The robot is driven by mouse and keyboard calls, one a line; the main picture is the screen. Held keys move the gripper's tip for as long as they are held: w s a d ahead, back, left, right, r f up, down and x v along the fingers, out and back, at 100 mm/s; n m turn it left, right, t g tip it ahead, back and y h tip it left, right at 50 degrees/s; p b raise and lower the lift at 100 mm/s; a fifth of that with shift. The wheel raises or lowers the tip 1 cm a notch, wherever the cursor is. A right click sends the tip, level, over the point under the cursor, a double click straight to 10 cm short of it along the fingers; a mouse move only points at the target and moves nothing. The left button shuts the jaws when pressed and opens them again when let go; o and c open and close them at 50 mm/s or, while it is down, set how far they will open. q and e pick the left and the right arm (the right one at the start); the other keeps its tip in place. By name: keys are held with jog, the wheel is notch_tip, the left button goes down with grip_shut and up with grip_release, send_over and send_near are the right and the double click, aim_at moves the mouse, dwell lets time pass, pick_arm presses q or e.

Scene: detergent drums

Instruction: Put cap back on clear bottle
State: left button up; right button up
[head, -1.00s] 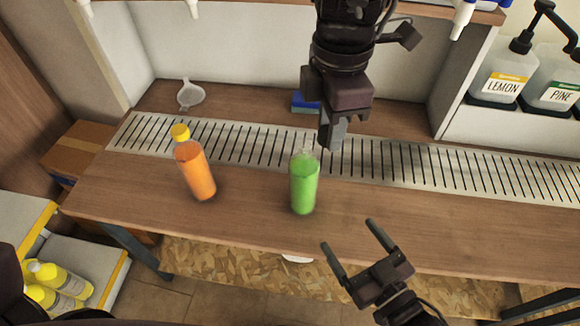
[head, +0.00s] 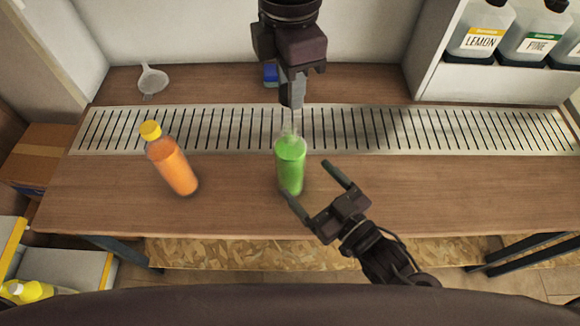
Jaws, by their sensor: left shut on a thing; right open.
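The clear bottle (head: 290,160), filled with green liquid, stands upright on the wooden counter with no cap on its clear neck. My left gripper (head: 291,100) points down just above the neck. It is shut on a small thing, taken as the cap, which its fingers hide. My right gripper (head: 306,178) is open and empty at the bottle's lower right. One fingertip overlaps the bottle's base in the picture and the other is to its right. I cannot tell whether either touches it.
An orange bottle (head: 172,163) with a yellow cap stands to the left. A slotted metal drain strip (head: 225,130) crosses the counter. A funnel (head: 152,80) and a blue block (head: 270,73) lie behind. Labelled jugs (head: 481,32) stand at upper right. The counter's right side is clear.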

aim_at(289, 160)
jog(key=x, duration=0.7)
jog(key=shift+w+a, duration=0.2)
pick_arm(q)
jog(key=shift+f, duration=0.1)
pick_arm(e)
jog(key=c, duration=1.5)
pick_arm(q)
jog(key=shift+f, duration=2.45)
jog(key=shift+f, duration=0.1)
jog(key=shift+f, duration=0.8)
jog(key=shift+f, duration=0.55)
